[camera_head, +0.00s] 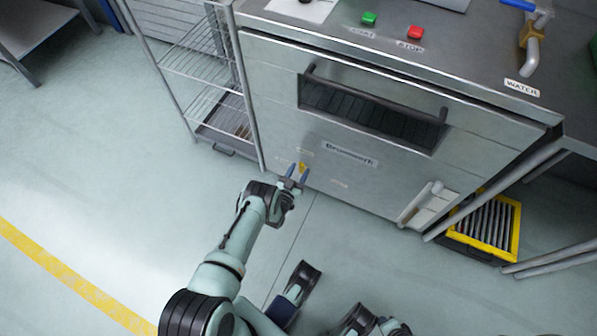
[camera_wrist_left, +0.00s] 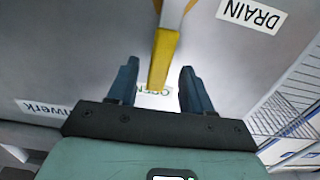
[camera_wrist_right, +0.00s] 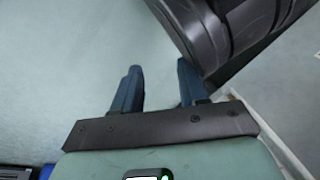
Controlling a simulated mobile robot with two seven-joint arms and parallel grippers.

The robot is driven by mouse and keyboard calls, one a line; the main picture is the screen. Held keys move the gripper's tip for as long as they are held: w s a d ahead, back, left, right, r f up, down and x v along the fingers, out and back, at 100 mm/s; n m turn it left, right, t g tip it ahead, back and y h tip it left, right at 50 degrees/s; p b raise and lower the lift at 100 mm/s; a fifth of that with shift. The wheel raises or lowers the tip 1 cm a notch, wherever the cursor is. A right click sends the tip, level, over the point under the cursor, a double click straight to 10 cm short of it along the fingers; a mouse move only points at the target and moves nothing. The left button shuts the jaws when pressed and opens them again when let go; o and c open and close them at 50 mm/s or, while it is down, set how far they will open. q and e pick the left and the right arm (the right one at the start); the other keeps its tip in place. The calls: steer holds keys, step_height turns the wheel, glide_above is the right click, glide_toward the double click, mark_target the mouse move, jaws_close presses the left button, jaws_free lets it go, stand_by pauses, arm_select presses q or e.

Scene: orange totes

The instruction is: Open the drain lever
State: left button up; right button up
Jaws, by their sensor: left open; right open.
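The drain lever (camera_wrist_left: 163,58) has a yellow grip and shows in the left wrist view, between the two fingers of my open left gripper (camera_wrist_left: 158,88). A DRAIN label (camera_wrist_left: 250,14) is beside it, and a partly hidden OPEN label (camera_wrist_left: 155,92) lies behind its tip. In the head view the yellow lever (camera_head: 303,167) is low on the front of the steel machine, with my left gripper (camera_head: 297,174) at it. Whether the fingers touch the lever I cannot tell. My right gripper (camera_wrist_right: 160,88) is open and empty above the floor.
The steel machine (camera_head: 290,140) has a handled front opening (camera_head: 370,115), and green (camera_head: 369,18) and red (camera_head: 415,32) buttons on top. A wire rack (camera_head: 200,70) stands close at its left. A yellow-framed grate (camera_head: 485,230) lies at the right. The floor at left is clear.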

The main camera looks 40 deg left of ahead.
arm_select(q)
steer(key=p+v, duration=0.3)
steer(key=v, duration=1)
steer(key=shift+s+p, duration=0.2)
steer(key=shift+p, duration=0.2)
arm_select(e)
step_height(320, 180, up, 5)
steer(key=a, duration=0.2)
steer(key=shift+s+a+r+y, duration=0.2)
steer(key=shift+s+a+y, duration=0.1)
steer(key=shift+s, duration=0.1)
